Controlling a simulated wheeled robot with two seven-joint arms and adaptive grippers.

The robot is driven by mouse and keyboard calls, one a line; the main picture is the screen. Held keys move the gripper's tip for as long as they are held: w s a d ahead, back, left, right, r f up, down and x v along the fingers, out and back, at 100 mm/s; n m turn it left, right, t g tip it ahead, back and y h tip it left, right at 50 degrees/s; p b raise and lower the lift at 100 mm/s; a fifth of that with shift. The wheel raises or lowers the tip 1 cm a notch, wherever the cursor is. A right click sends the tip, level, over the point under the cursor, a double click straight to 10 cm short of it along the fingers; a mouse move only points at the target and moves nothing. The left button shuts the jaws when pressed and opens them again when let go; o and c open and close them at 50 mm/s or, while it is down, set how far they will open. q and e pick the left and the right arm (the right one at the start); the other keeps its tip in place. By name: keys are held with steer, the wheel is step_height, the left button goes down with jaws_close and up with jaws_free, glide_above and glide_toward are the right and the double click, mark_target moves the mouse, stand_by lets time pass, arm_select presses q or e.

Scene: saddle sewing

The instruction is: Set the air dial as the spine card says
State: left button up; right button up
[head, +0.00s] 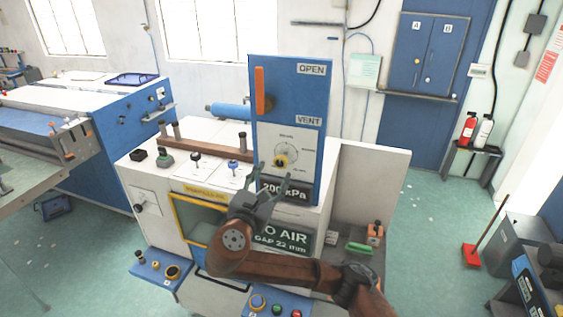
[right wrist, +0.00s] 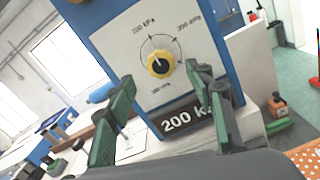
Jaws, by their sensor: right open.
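The air dial (head: 281,161) is a yellow knob with a dark centre on a white scale plate, on a blue upright panel. It shows larger in the right wrist view (right wrist: 160,64), where kPa labels ring it; its exact pointer setting is hard to read. A dark plate reading "200 kPa" (head: 285,192) sits below it and shows in the wrist view (right wrist: 186,119). A green card (head: 284,239) reading "AIR" and "GAP 22 mm" is partly covered by my right arm. My right gripper (head: 270,175) is open and empty just below the dial, fingers pointing toward it (right wrist: 160,80).
An orange lever (head: 260,91) stands beside the OPEN and VENT labels on the same panel. A yellow-framed opening (head: 200,226) and small knobs (head: 196,157) are left of my gripper. An orange-topped item (head: 375,232) stands on the right shelf.

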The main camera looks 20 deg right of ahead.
mark_target(280, 163)
steer(key=p+x, duration=0.1)
steer(key=x, duration=0.5)
steer(key=shift+d+p, duration=0.25)
steer(key=shift+p, duration=0.1)
steer(key=shift+w+d+f, duration=0.1)
steer(key=shift+w+d, duration=0.25)
steer(key=shift+w, duration=0.3)
steer(key=shift+c, duration=0.3)
steer(key=c, duration=1.1)
